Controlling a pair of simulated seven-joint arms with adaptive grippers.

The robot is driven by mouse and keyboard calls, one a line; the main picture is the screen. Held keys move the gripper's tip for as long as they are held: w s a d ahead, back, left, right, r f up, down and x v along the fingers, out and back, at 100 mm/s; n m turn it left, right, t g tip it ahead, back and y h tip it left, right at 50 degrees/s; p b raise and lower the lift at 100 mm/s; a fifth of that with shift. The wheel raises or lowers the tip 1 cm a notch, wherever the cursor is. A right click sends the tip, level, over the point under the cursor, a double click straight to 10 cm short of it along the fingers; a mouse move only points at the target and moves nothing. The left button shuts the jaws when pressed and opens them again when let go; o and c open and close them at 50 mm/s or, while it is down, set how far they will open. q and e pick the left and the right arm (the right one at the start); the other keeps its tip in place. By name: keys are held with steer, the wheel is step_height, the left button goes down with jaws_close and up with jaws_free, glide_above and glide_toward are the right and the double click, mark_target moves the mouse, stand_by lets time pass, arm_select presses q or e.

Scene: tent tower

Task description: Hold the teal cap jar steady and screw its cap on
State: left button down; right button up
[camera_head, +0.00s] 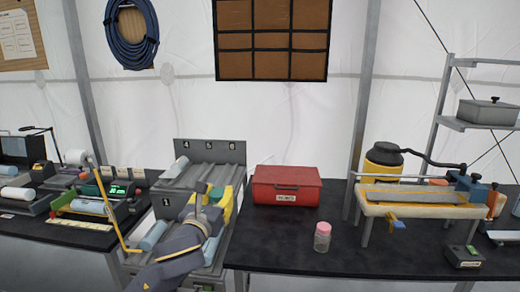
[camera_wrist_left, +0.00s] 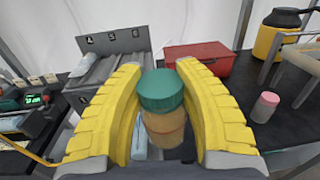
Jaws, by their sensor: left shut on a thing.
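The teal cap jar (camera_wrist_left: 165,128) has a tan, see-through body and stands between the yellow fingers of my left gripper (camera_wrist_left: 159,70). The teal cap (camera_wrist_left: 161,90) sits on top of the jar; whether it is threaded tight cannot be told. In the head view, my left gripper (camera_head: 221,203) is in front of the grey stepped rack, with the teal cap (camera_head: 216,193) just showing between its fingers. The gripper is shut on the jar. The jar's body is mostly hidden in the head view. My right gripper is not in view.
A grey rack with numbered lanes (camera_head: 210,154) is behind the gripper. A red box (camera_head: 286,186) and a pink-capped jar (camera_head: 322,236) stand on the black table (camera_head: 285,258) to the right. A cream-topped stand (camera_head: 425,203) is farther right. The table's front middle is clear.

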arm_select(q)
steer(key=s+a+f+n+y, duration=0.1)
steer(key=s+a+f, duration=0.3)
steer(key=s+f, duration=0.2)
steer(key=s+a+f+n+y, duration=0.1)
steer(key=s+a+f, duration=0.3)
steer(key=f, duration=0.5)
steer(key=shift+s+a+f+y, duration=0.4)
steer(key=shift+s+y, duration=0.2)
steer(key=shift+s, duration=0.25)
steer(key=shift+d, duration=0.1)
steer(key=d+f+m+g+h, duration=0.2)
steer(key=d+m+h, duration=0.2)
steer(key=d, duration=0.3)
steer(key=s+d+f+m+g+h, duration=0.1)
steer(key=d+f+m+g+h, duration=0.1)
steer(key=d+m+h, duration=0.2)
steer(key=d+h, duration=0.3)
steer(key=d, duration=0.1)
steer(key=shift+f+h, duration=0.25)
steer(key=shift+h, duration=0.05)
